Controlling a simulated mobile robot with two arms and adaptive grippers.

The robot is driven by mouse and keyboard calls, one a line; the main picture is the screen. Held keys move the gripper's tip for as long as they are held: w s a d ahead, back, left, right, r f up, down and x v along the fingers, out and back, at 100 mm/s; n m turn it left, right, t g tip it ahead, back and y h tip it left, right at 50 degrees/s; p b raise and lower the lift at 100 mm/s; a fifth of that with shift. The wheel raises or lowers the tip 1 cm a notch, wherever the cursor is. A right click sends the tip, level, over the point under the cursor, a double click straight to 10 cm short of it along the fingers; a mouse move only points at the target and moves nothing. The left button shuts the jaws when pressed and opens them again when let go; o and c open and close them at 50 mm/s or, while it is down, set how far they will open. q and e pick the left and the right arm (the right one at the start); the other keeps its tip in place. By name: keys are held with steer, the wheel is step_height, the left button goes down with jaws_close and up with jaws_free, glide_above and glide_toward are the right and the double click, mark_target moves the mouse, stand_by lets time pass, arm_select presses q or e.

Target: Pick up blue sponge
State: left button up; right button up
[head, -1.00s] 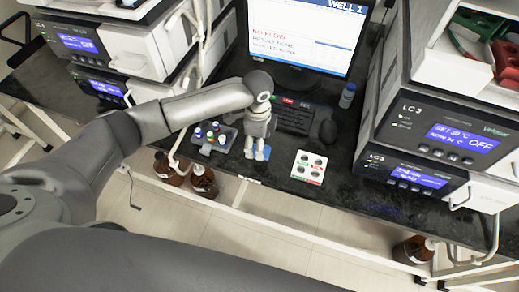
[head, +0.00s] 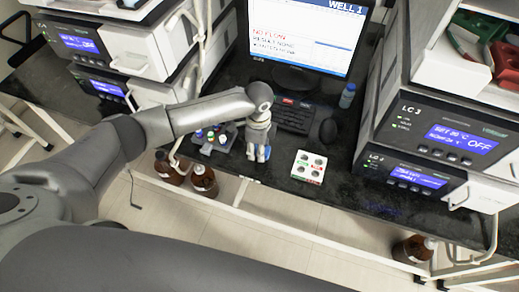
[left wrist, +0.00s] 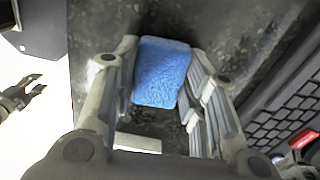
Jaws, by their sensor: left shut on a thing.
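The blue sponge (left wrist: 160,75) sits between the two fingers of my left gripper (left wrist: 163,52) in the left wrist view. The gripper is shut on it, with a finger on either side. In the head view my left gripper (head: 258,157) points down over the dark counter near its front edge, and only bits of blue show around the fingers. I cannot tell whether the sponge touches the counter. My right gripper (left wrist: 33,88) shows small at the left of the left wrist view, over the bright floor, its fingers apart and empty.
A vial rack (head: 215,138) stands just left of the left gripper. A white tray with round wells (head: 309,167) lies to its right. The keyboard (head: 296,117), mouse (head: 328,131) and monitor (head: 305,40) are behind. Instrument stacks (head: 440,130) flank the counter.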

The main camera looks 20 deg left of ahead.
arm_select(q)
steer(key=shift+r, duration=0.1)
steer(key=shift+r, duration=0.65)
steer(key=s+d+r+b, duration=0.1)
steer(key=s+d+r, duration=0.6)
steer(key=s+r, duration=0.4)
steer(key=shift+s+r+b, duration=0.3)
steer(key=shift+s+b, duration=0.1)
steer(key=shift+s, duration=0.15)
